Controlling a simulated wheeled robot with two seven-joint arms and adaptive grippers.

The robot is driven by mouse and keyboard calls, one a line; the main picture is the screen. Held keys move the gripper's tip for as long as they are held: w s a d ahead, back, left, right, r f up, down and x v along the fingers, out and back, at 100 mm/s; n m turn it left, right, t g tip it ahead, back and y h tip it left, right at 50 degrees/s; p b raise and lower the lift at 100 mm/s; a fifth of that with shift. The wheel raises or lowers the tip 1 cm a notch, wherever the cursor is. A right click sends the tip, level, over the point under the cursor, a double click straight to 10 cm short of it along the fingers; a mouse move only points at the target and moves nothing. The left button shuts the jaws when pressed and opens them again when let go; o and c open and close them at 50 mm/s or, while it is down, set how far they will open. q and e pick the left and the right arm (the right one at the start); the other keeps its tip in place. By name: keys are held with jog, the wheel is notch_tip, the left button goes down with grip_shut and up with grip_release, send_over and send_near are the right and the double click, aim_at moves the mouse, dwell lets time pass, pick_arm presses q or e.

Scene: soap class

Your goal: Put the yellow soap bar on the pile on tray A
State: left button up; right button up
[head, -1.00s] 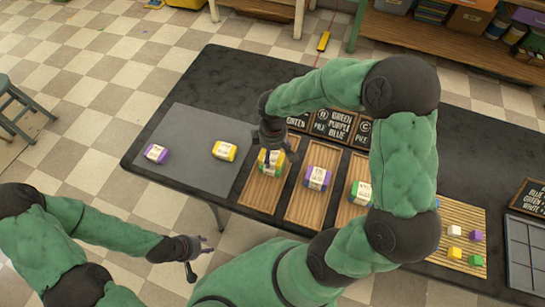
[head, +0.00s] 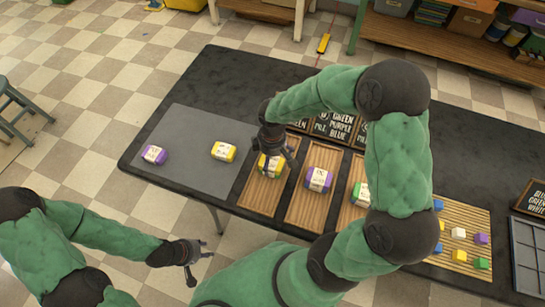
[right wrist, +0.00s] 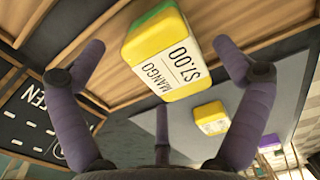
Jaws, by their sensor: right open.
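Yellow and green soap (head: 270,168) shows on tray A (head: 258,200), the leftmost wooden tray. In the right wrist view its yellow upper part (right wrist: 160,55), labelled MANGO, has green along one side. Another yellow soap bar (head: 223,152) lies on the grey mat; it also shows in the right wrist view (right wrist: 208,118). My right gripper (head: 277,158) is over tray A at the soap there. Its fingers (right wrist: 160,65) are spread, with no clear contact. My left gripper (head: 197,262) hangs off the table's front side, its fingers looking apart and empty.
A purple bar (head: 154,155) lies on the grey mat (head: 190,180). The middle tray (head: 303,213) holds a purple-sided bar (head: 318,180). My right arm partly covers a third tray and its green-white bar (head: 361,194). Small coloured blocks sit on a slatted board (head: 447,228). Name cards (head: 335,127) stand behind the trays.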

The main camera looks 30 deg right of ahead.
aim_at(272, 159)
jog(key=shift+r, duration=0.15)
notch_tip(272, 159, up, 12)
jog(key=p, duration=0.5)
jog(key=shift+r, duration=0.1)
